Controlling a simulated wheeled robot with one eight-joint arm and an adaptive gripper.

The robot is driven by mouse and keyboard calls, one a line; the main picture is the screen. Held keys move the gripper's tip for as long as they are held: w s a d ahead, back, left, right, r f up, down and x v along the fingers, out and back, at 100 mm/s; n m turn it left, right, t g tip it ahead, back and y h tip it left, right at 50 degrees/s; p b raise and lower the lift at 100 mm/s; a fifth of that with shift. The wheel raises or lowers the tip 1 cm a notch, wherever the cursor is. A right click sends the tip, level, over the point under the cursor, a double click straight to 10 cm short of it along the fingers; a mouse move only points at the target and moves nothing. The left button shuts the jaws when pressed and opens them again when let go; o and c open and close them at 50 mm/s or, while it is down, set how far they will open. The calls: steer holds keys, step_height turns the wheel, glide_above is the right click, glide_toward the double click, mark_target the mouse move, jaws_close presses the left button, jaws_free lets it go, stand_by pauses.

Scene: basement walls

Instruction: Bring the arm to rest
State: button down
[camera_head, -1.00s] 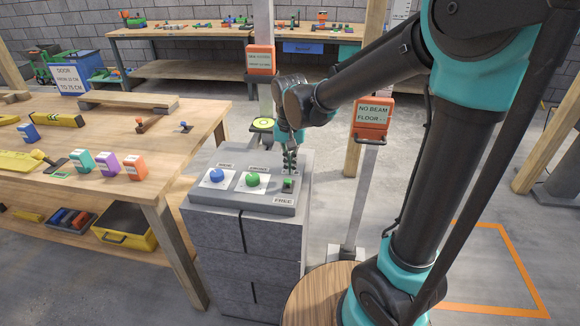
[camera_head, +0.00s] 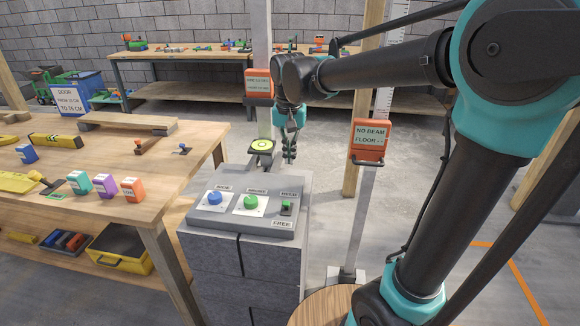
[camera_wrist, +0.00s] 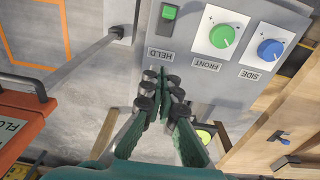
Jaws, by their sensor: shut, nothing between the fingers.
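My gripper (camera_head: 289,157) hangs from my arm just behind the control panel (camera_head: 240,222), fingers pointing down, in the head view. Its fingers are together with nothing between them. In the wrist view the gripper (camera_wrist: 162,85) is in front of the panel (camera_wrist: 190,70), apart from the knobs and switch. The panel has a blue knob (camera_head: 214,198), a green knob (camera_head: 251,202) and a small green switch (camera_head: 287,207). A label reading FREE is on the near side of the switch; a label reading HELD (camera_wrist: 160,56) shows in the wrist view.
An orange sign reading NO BEAM FLOOR (camera_head: 369,141) stands on a post right of my gripper. Another orange box (camera_head: 258,84) is on a post behind it. A wooden workbench (camera_head: 110,165) with blocks and tools is at left. Open floor lies beyond the panel.

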steer(key=shift+r, duration=0.5)
